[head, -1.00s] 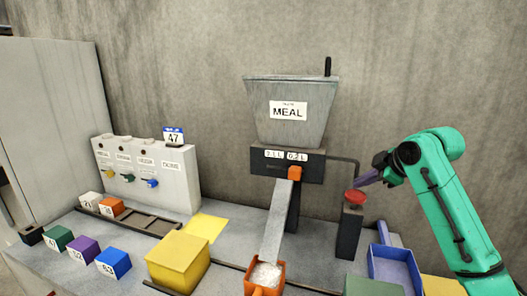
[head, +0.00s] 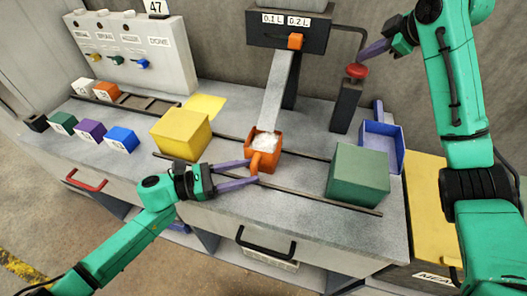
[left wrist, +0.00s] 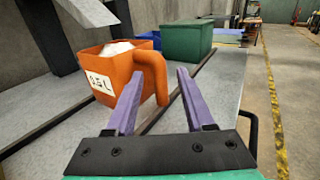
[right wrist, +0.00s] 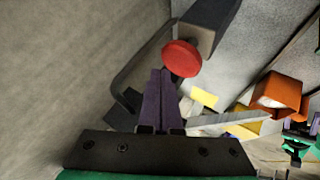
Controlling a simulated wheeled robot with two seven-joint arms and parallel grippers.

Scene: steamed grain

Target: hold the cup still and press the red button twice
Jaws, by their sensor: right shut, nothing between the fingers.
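The orange cup (head: 266,160) stands under the chute with white grain in it. In the left wrist view the cup (left wrist: 106,75) shows a volume label and its handle (left wrist: 152,75). My left gripper (head: 254,172) is open, its purple fingers on either side of the handle; a gap shows beside the right finger in the left wrist view (left wrist: 158,82). The red button (head: 357,70) tops a dark post right of the chute; it also shows in the right wrist view (right wrist: 182,58). My right gripper (head: 362,55) is shut and empty, fingertips close beside the button; contact is unclear.
A yellow box (head: 180,135) stands left of the cup and a green box (head: 358,175) right of it. A blue tray (head: 383,145) lies behind the green box. The metal chute (head: 279,90) slopes down to the cup. Small coloured blocks line the left.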

